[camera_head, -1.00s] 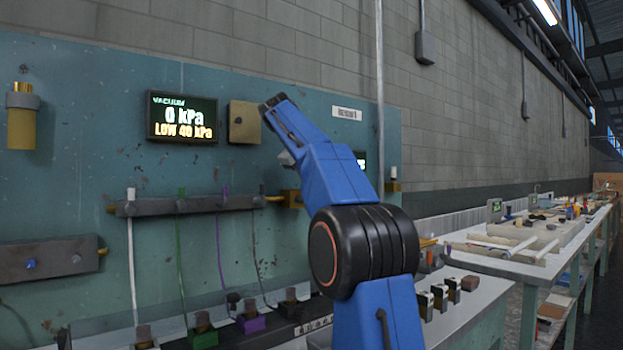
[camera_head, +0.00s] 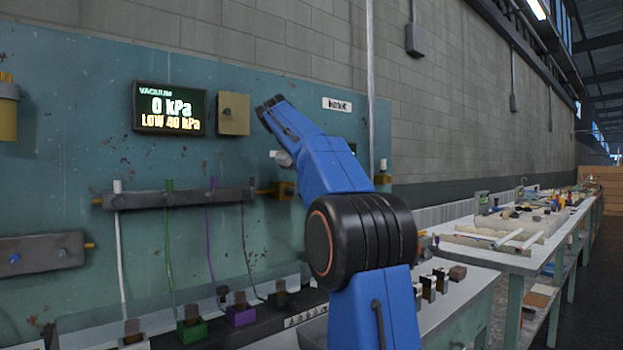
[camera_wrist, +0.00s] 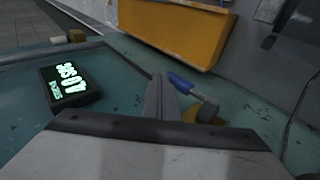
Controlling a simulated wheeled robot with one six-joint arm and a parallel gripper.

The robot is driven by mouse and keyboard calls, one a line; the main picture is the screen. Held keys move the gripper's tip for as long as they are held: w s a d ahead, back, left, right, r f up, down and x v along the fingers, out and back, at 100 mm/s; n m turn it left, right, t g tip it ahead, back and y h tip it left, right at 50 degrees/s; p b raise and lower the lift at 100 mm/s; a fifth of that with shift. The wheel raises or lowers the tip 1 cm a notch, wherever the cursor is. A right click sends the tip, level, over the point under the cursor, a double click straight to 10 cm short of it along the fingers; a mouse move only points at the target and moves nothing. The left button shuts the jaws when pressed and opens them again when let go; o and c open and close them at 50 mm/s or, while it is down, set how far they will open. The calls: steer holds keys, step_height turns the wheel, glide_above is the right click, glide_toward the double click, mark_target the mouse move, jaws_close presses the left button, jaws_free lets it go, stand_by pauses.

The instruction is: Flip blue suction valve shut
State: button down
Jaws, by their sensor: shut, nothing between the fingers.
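A blue valve handle (camera_wrist: 186,84) shows in the wrist view on a grey lever. The lever runs down to a yellow-brass valve body (camera_wrist: 207,112) on the teal panel. My gripper (camera_wrist: 158,92) is shut and empty, its fingers just left of the blue handle. I cannot tell whether they touch it. In the head view my arm covers this valve and my gripper.
In the wrist view a lit display (camera_wrist: 70,87) is at left and a large yellow box (camera_wrist: 172,30) at top. A manifold (camera_head: 180,196) sits below. A cluttered bench (camera_head: 505,262) stretches right.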

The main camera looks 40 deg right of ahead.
stand_by(0.4)
steer(key=v, duration=1.7)
steer(key=shift+r, duration=0.15)
steer(key=shift+a, duration=0.1)
